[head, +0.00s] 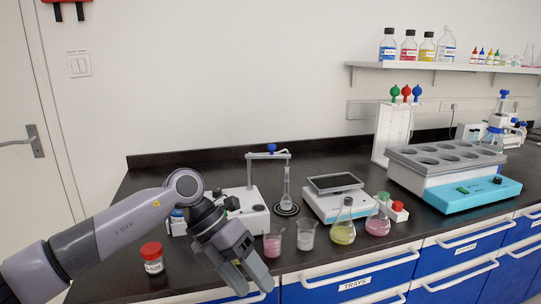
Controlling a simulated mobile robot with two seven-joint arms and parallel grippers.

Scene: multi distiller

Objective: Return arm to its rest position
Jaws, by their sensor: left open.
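My left arm comes in from the lower left of the head view. My right gripper is not in view.
A distiller stand (286,190), a balance (337,200), a second beaker (306,234) and flasks with yellow (343,222) and pink (378,218) liquid stand on the bench. A teal-based water bath (455,178) is at right. The bench's back left is clear.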

